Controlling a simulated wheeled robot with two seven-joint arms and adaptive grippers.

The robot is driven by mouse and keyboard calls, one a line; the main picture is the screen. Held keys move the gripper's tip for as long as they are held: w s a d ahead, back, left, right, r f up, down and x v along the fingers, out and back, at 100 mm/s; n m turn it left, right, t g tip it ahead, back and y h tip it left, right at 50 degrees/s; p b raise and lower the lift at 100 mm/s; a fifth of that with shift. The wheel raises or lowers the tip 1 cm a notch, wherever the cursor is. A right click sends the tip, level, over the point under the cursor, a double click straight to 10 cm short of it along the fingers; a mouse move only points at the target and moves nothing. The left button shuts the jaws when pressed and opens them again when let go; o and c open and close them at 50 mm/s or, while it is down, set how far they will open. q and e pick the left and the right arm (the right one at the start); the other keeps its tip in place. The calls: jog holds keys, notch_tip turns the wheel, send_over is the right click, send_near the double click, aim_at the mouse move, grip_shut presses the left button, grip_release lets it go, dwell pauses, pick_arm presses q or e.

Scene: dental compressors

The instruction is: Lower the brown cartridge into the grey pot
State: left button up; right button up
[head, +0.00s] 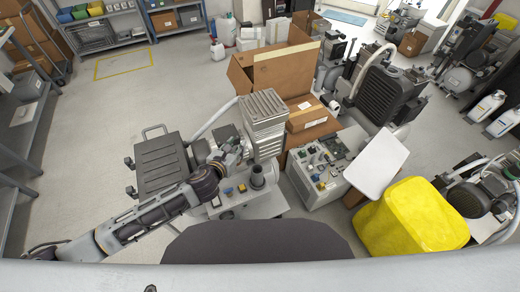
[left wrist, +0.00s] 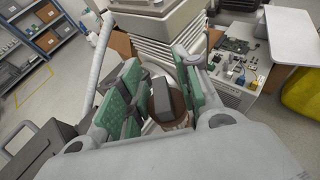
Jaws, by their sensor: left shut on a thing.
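My left gripper (head: 240,152) reaches in from the left over the compressor unit in the middle of the head view. In the left wrist view its green-padded fingers (left wrist: 160,92) are closed around the brown cartridge (left wrist: 179,103), which shows as a brown round body beside a dark grey block. In the head view the cartridge is too small and covered to make out clearly. A dark grey upright cylinder, seemingly the grey pot (head: 257,176), stands on the unit just right of and below the gripper. I cannot tell whether cartridge and pot touch. My right gripper is not in view.
A ribbed grey block (head: 264,108) rises close behind the gripper. A control box with a circuit board (head: 325,165) stands to the right, near a yellow bin (head: 412,218). An open cardboard box (head: 285,72) is behind. Floor at the left back is clear.

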pick_arm(q)
jog(key=shift+d+m+g+h, duration=1.5)
jog(key=shift+d+m+h, duration=0.9)
jog(key=shift+d, duration=2.55)
jog(key=shift+w+a+f+m+g+h+b, duration=0.15)
jog(key=shift+w+f+m+g+h, duration=0.25)
jog(key=shift+f+m+g, duration=0.35)
jog(key=shift+w+a+f+m+g+h+b, duration=0.15)
jog(key=shift+w+f+m+g+h, duration=0.3)
jog(key=shift+f, duration=0.4)
jog(key=shift+w+a+f+m+g+h+b, duration=0.15)
jog(key=shift+w+f+m+g+h, duration=0.2)
jog(key=shift+f+m+g, duration=0.4)
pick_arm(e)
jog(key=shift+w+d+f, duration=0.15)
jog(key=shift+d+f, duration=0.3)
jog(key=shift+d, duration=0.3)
